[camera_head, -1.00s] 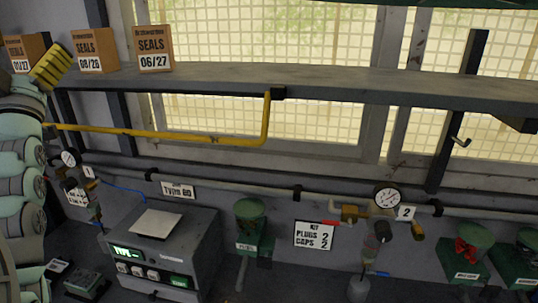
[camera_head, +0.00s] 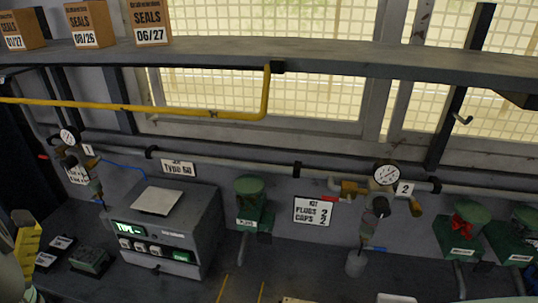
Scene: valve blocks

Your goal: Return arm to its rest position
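My gripper (camera_head: 27,248) seems to show as a yellow ribbed piece at the lower left edge of the head view, low beside the bench. Only part of it is visible, and I cannot tell whether it is open or shut. No held object can be seen. A small pale mint part of my arm (camera_head: 8,262) shows beside it, cut off by the picture edge. The rest of the arm is out of view.
A grey tester box (camera_head: 165,230) and small dark blocks (camera_head: 90,261) stand right of my gripper. Seal boxes (camera_head: 150,22) sit on a shelf (camera_head: 330,54) above.

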